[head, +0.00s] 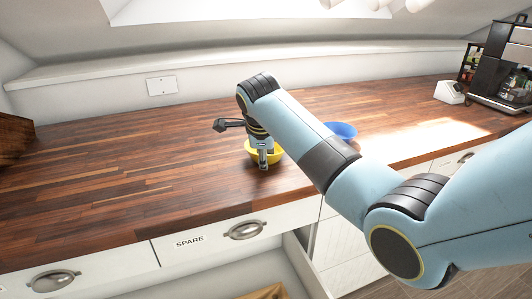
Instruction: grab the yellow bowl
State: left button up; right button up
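The yellow bowl (277,156) sits on the wooden counter, left of a blue bowl (341,130). My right arm comes in from the right, and its gripper (241,146) is over and beside the yellow bowl. Its fingers are spread: one dark finger points left, clear of the bowl, and the other hangs down in front of the bowl's near side. The gripper and wrist hide part of the bowl. I cannot tell whether the near finger touches it. My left gripper is not in view.
The brown wooden counter (120,175) is clear on the left. A drawer labelled SPARE (205,241) is below its front edge. A white device (449,92) and a coffee machine (505,65) stand at the back right. A white wall plate (161,86) is behind.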

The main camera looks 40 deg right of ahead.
grip_shut()
jog(key=shift+r, duration=0.2)
dwell(0.3)
